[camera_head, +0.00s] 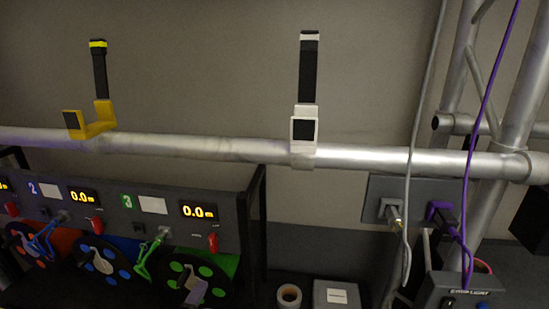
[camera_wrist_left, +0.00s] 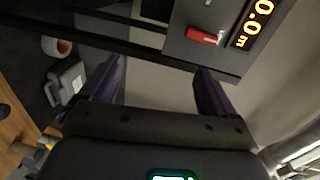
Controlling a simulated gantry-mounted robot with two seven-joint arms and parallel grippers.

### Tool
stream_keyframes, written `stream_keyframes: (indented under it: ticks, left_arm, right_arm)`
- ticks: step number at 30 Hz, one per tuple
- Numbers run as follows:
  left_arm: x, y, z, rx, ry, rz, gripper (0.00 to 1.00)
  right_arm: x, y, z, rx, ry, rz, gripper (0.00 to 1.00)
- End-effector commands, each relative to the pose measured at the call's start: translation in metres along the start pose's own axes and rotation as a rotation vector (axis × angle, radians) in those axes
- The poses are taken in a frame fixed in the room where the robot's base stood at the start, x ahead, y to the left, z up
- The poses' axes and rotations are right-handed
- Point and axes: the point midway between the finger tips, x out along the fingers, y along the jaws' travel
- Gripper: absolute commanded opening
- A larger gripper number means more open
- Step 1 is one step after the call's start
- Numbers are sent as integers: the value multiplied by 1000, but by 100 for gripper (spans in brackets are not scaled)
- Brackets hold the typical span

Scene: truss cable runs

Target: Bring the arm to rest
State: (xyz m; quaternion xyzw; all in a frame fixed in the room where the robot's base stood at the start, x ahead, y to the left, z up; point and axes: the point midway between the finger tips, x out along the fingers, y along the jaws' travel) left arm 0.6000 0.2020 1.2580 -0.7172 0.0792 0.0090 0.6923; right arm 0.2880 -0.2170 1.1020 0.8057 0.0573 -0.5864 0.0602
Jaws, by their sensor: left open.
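My left gripper (camera_wrist_left: 160,80) shows in the left wrist view, its two dark purple fingers spread wide apart with nothing between them. Behind the fingers are a dark panel edge and a plain grey surface. Neither arm shows in the head view. My right gripper is in neither view.
A silver truss tube (camera_head: 230,150) crosses the head view, with a yellow bracket (camera_head: 98,122) and a white bracket (camera_head: 304,130) on it. Below left is a cable-reel unit with displays (camera_head: 199,212). A tape roll (camera_head: 289,295) and grey box (camera_head: 337,294) sit low. Purple and grey cables hang right.

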Motion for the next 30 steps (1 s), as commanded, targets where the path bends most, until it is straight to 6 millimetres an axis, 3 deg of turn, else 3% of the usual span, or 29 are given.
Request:
stream_keyframes:
  ticks: [1, 5, 9, 13, 18, 24, 30]
  left_arm:
    - [-14, 11, -7, -44, 1, 45, 89]
    - [-54, 42, -24, -173, -8, 161, 89]
    - [-113, 72, -34, -395, -76, 358, 89]
    - [-172, 91, -32, -636, -200, 550, 89]
    - [-245, 99, -21, -939, -442, 756, 89]
    - [-282, 92, -10, -1140, -676, 839, 89]
    - [-302, 99, -11, -1243, -840, 885, 89]
  right_arm:
    - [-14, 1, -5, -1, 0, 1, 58]
    - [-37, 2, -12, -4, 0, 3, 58]
    - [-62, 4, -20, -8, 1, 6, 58]
    - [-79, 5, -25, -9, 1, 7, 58]
    - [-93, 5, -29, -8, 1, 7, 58]
    - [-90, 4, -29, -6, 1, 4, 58]
    - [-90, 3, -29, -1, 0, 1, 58]
